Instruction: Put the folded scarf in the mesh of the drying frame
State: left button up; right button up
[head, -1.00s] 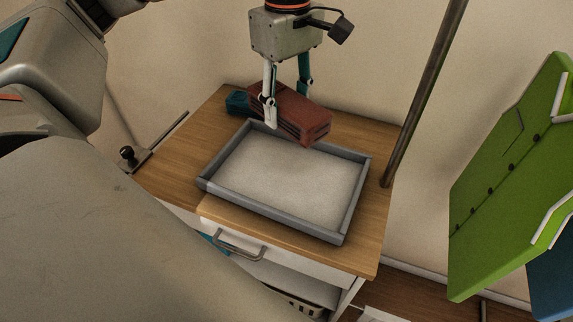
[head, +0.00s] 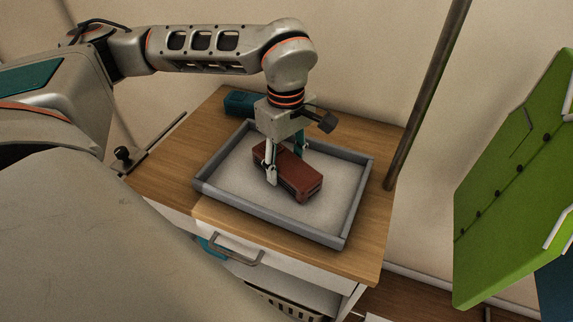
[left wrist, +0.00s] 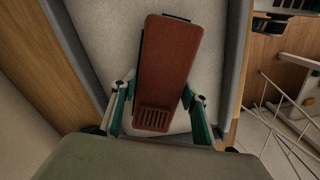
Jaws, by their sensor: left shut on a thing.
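The folded scarf (head: 293,177) is a reddish-brown block with a slotted, fringe-like patch at one end. It also shows in the left wrist view (left wrist: 168,60). My left gripper (head: 287,168) is shut on it, one finger on each long side; the fingers also show in the left wrist view (left wrist: 158,90). The scarf is inside the outline of the drying frame (head: 270,220), a grey-rimmed tray shape with a pale mesh (head: 230,178). I cannot tell whether its underside touches the mesh. My right gripper is not in view.
The frame lies on a wooden cabinet top (head: 175,165). A teal folded item (head: 241,103) lies behind the frame. A dark upright pole (head: 425,100) stands at the right, a small black-knobbed fitting (head: 122,154) at the left. Green panel (head: 510,190) hangs far right.

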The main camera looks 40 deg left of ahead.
aim_at(286, 161)
pick_arm(q)
jog(key=shift+f, duration=0.2)
jog(key=shift+f, duration=0.1)
jog(key=o, duration=1.2)
notch_tip(286, 161, up, 12)
jog(key=shift+r+p, duration=0.2)
jog(key=shift+p, duration=0.6)
